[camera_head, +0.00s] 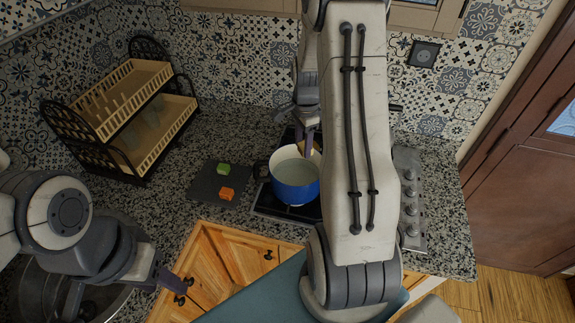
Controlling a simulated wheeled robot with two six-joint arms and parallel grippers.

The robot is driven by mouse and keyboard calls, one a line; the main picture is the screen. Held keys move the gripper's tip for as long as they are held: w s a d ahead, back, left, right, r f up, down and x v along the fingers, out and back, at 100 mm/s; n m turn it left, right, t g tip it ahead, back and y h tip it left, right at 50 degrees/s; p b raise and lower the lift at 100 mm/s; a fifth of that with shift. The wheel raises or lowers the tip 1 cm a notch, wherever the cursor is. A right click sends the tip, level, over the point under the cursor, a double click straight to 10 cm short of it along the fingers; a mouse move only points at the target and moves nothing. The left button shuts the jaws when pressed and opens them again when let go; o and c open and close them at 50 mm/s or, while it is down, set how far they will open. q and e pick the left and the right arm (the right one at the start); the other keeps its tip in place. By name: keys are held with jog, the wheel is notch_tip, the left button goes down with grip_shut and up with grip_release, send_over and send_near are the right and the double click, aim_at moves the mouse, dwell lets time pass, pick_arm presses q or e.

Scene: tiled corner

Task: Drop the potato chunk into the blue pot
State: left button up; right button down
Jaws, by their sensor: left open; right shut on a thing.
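The blue pot (297,190), with a pale inside, stands on the dark stove. My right gripper (308,146) is over the pot's back rim, its purple fingers pointing down. It is shut on a small tan piece, apparently the potato chunk (317,146), mostly hidden by the fingers and my arm. My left gripper (172,285) is open and low at the left, in front of the counter near the sink, apart from the pot.
A dark board (204,184) left of the pot holds a green chunk (223,169) and an orange chunk (227,194). A dish rack (130,100) stands at the back left. Stove knobs (410,205) lie right of my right arm, which hides part of the stove.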

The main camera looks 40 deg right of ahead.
jog(key=shift+w+f, duration=0.1)
jog(key=shift+w, duration=0.1)
jog(key=shift+f+b, duration=0.5)
jog(key=shift+b, duration=0.05)
notch_tip(320, 180, down, 5)
jog(key=b, duration=0.3)
jog(key=shift+r+b, duration=0.15)
jog(key=shift+b, duration=0.2)
jog(key=shift+c, duration=1.1)
grip_release()
jog(key=shift+r, duration=0.1)
